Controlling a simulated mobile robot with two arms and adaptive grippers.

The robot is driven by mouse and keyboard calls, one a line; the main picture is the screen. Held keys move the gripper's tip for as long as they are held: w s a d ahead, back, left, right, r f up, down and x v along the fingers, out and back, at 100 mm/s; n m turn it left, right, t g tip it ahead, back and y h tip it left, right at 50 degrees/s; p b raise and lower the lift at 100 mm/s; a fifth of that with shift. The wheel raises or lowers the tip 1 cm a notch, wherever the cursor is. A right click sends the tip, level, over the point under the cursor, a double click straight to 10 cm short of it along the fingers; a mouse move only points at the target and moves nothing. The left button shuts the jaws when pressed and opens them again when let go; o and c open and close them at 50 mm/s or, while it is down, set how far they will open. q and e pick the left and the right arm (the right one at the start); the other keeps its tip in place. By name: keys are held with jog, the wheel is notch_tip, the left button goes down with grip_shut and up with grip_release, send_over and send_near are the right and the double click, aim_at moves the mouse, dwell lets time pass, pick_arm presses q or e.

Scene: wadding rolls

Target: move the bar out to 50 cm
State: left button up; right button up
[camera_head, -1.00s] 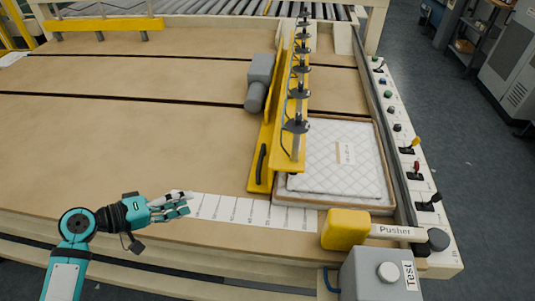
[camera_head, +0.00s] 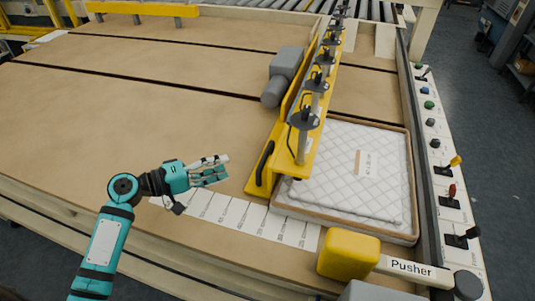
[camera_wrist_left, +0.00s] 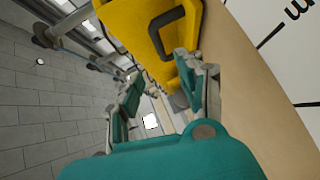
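The yellow bar (camera_head: 262,182) runs front to back across the table, with a dark loop handle (camera_head: 264,163) near its front end. In the left wrist view the bar (camera_wrist_left: 128,22) and its handle (camera_wrist_left: 176,30) show close beyond the fingers. My left gripper (camera_head: 222,170) is just left of the handle, apart from it. Its fingers (camera_wrist_left: 160,100) are spread with nothing between them. The white scale strip (camera_head: 228,214) lies along the front edge; its small numbers are hard to read. My right gripper is not in view.
A quilted white pad (camera_head: 345,170) lies in a shallow tray (camera_head: 412,200) right of the bar. A grey motor (camera_head: 285,65) sits on the bar's left side. A yellow pusher block (camera_head: 348,254) stands at the front right. The brown tabletop (camera_head: 120,110) left of the bar is clear.

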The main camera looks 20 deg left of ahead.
aim_at(266, 153)
pick_arm(q)
jog(key=p+x, duration=0.2)
jog(key=x, duration=1)
jog(key=shift+d, duration=0.1)
jog(key=shift+w+d+f, duration=0.15)
jog(key=shift+w+d, duration=0.35)
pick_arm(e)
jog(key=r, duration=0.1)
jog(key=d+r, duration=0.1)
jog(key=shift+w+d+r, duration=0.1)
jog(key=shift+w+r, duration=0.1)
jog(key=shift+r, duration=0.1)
pick_arm(q)
jog(key=shift+c, duration=0.3)
grip_shut()
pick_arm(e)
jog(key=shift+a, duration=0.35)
